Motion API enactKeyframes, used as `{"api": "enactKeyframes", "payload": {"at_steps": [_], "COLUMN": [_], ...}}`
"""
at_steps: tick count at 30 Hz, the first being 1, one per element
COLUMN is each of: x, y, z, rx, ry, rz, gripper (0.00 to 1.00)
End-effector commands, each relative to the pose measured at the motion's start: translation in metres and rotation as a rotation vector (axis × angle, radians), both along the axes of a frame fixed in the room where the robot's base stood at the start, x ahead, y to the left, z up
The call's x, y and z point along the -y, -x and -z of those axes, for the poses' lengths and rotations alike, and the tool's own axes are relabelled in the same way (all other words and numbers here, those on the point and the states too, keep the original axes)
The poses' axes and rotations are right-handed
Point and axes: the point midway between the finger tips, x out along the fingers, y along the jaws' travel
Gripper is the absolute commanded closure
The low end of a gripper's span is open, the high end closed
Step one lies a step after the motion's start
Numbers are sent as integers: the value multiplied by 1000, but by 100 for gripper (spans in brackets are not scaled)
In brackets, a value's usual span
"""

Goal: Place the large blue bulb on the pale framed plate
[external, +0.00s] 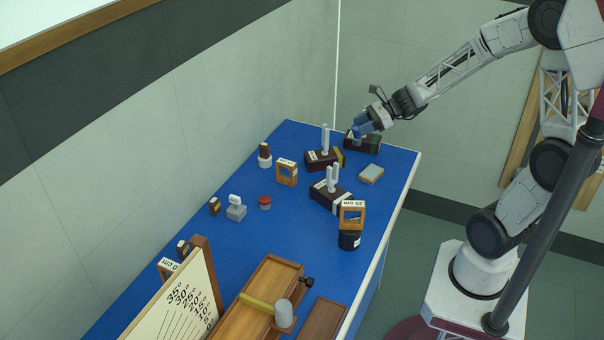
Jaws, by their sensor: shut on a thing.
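My gripper (368,121) is at the far right end of the blue bench, reaching in from the upper right. Its jaws are shut on the large blue bulb (358,130), which is small in this view and partly hidden by the fingers. The bulb is at or just above a dark box-shaped holder (372,146); I cannot tell whether it still touches it. The pale framed plate (371,173) lies flat on the bench, nearer the camera than the holder. Nothing stands on it.
Two dark holders (318,165) with upright white tubes stand left of the plate. The bench's right edge (408,178) is close to the plate. Blue surface around the plate is clear.

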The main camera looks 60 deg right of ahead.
Motion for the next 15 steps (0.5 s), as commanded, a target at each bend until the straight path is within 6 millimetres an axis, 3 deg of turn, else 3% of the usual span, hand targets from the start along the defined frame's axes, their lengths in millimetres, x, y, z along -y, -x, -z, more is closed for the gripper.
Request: {"api": "enactKeyframes", "payload": {"at_steps": [6,15], "x": [3,1], "y": [43,65], "z": [32,48], "rx": [-2,2], "ry": [-2,-1], "rz": [-4,-11], "gripper": [76,76]}}
